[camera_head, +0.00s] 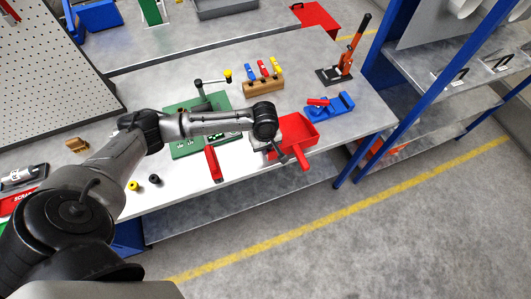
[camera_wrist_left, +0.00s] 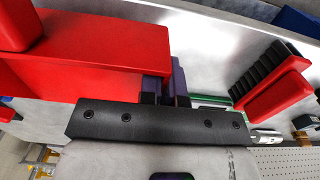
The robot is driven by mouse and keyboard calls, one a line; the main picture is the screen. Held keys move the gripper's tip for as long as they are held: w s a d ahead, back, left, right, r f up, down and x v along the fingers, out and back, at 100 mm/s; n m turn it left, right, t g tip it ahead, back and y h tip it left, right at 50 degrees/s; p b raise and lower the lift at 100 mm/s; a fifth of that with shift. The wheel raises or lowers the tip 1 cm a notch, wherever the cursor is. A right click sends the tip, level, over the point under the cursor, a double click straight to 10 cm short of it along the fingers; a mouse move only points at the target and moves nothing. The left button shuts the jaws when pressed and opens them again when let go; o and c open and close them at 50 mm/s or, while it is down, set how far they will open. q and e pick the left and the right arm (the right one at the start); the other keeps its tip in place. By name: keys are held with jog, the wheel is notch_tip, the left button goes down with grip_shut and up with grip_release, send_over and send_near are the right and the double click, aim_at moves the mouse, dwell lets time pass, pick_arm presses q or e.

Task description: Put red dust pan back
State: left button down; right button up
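The red dust pan (camera_head: 297,131) lies at the front edge of the workbench, its handle (camera_head: 302,160) pointing out over the edge. My left gripper (camera_head: 278,152) is at the pan's left side, partly hidden by my wrist. In the left wrist view the red dust pan (camera_wrist_left: 100,58) fills the left. My gripper's dark fingers (camera_wrist_left: 166,82) stand close together at its edge. I cannot tell whether the pan's wall is between them. A red brush with black bristles (camera_wrist_left: 275,85) lies apart on the right. My right gripper is not in view.
The workbench (camera_head: 235,178) carries a green tool plate (camera_head: 185,148), a wooden block with coloured handles (camera_head: 263,87), a blue item (camera_head: 328,106) and an orange lever press (camera_head: 345,62). A blue-framed shelf (camera_head: 425,65) stands at the right. The floor in front is clear.

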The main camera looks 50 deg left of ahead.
pick_arm(q)
jog(key=shift+w+a+f, duration=0.2)
jog(key=shift+w, duration=0.05)
jog(key=shift+f+b, duration=0.35)
jog(key=shift+f, duration=1.65)
jog(key=c, duration=1.8)
grip_release()
jog(key=shift+f, duration=0.1)
jog(key=o, duration=0.5)
